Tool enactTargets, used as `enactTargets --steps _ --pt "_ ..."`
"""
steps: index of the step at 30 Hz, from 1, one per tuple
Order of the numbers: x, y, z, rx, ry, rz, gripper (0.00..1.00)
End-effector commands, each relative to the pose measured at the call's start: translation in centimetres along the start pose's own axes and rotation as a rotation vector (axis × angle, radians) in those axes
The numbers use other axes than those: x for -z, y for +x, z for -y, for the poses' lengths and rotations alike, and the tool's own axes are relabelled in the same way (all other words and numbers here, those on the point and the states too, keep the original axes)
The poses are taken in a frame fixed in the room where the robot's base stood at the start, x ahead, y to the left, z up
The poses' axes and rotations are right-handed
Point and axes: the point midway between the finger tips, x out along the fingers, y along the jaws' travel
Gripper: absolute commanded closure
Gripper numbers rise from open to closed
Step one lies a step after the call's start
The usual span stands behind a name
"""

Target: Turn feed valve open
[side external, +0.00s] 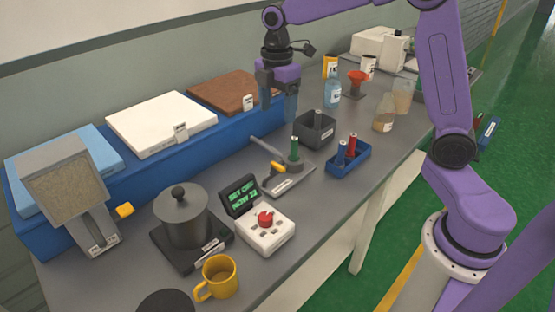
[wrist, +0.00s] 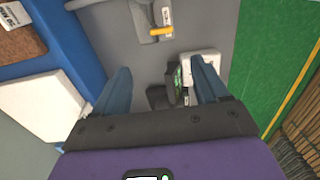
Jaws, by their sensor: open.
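A small fixture on a labelled grey base plate (side external: 290,183) has a yellow lever (side external: 278,167) and a green-topped post (side external: 295,149). The yellow lever also shows in the wrist view (wrist: 162,30), beyond the fingertips. A second yellow knob (side external: 124,210) sticks out from a grey hopper-like device (side external: 70,182) at the left. The labels are too small to read, so I cannot tell which is the feed valve. My gripper (side external: 278,112) points down above the back of the bench, behind and above the green-topped fixture. Its blue fingers are apart and empty in the wrist view (wrist: 160,66).
A blue raised platform (side external: 150,165) with three pads runs along the back. A pot (side external: 181,215), a white control box (side external: 266,228), a yellow mug (side external: 217,277), a dark bin (side external: 314,131) and a blue rack (side external: 350,160) crowd the bench. Bottles stand at the right.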

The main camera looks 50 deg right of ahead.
Motion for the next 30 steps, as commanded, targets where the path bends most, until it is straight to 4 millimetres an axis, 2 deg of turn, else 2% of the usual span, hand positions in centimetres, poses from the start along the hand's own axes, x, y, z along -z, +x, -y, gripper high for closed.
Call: enactTargets --steps 21,27,30 --pt "0.0 13.1 0.2 0.004 0.002 0.002 0.27" --pt "0.0 15.3 0.1 0.002 0.002 0.001 0.27" --pt "0.0 15.9 0.1 0.001 0.002 0.000 0.27"
